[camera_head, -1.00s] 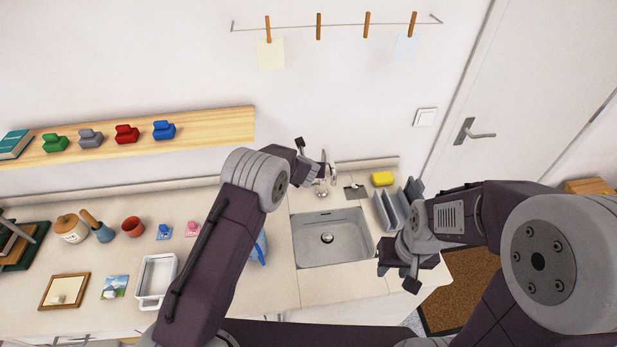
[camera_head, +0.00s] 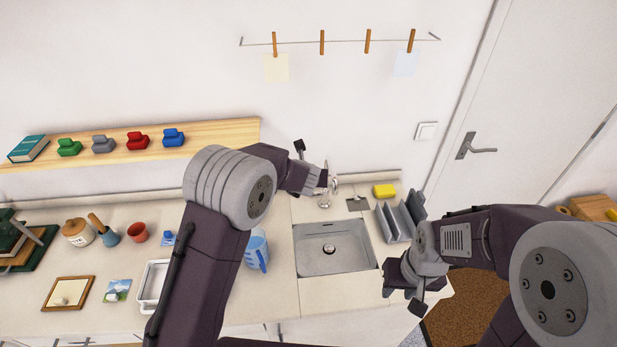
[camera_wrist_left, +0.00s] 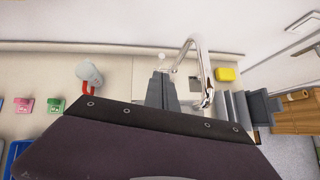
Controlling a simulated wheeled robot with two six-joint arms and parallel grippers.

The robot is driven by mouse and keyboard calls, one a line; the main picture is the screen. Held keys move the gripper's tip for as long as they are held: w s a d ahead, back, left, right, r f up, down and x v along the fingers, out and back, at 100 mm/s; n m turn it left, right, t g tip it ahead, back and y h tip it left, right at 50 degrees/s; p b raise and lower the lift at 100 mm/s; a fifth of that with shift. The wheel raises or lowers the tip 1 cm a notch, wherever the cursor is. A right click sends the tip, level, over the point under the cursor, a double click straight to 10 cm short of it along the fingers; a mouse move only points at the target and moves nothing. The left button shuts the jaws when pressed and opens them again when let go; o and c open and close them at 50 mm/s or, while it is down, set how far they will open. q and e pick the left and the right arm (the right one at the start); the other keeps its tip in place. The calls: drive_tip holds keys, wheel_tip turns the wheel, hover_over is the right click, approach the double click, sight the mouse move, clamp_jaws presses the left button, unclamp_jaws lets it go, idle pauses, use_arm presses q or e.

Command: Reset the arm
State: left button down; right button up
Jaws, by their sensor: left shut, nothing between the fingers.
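My left arm reaches across the counter from the left. Its gripper (camera_head: 323,180) is up by the faucet (camera_head: 333,185) behind the sink. In the left wrist view the left gripper's fingers (camera_wrist_left: 161,88) are together with nothing between them, and the chrome faucet (camera_wrist_left: 206,75) stands just right of them. My right gripper (camera_head: 404,278) hangs at the front right of the sink, near the grey rack; its fingers are too small and dark to tell whether they are apart.
The sink (camera_head: 335,262) lies between the grippers. A yellow sponge (camera_head: 384,191) and a grey rack (camera_head: 402,219) stand right of it. A blue jug (camera_head: 257,250) and a white tray (camera_head: 152,285) are partly behind my left arm. A shelf (camera_head: 225,133) runs along the wall.

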use_arm(q)
drive_tip(key=s+a+r+m+t+b, duration=0.1)
drive_tip(key=a+r+b, duration=0.3)
drive_tip(key=a, duration=0.5)
drive_tip(key=s+a+f+m+g, duration=0.1)
drive_tip(key=s+f+m+g, duration=0.2)
drive_tip(key=s+m, duration=0.7)
drive_tip(key=s+a+f+m+g+b, duration=0.1)
drive_tip(key=s+f+m+g, duration=0.2)
drive_tip(key=s+m, duration=0.7)
drive_tip(key=s+a+f+m+g, duration=0.2)
drive_tip(key=s+f+m, duration=0.4)
drive_tip(key=s+m, duration=0.4)
drive_tip(key=m+g, duration=0.1)
drive_tip(key=m, duration=0.3)
drive_tip(key=shift+s+f+m, duration=0.25)
drive_tip(key=shift+s+m, duration=0.1)
drive_tip(key=shift+m, duration=0.05)
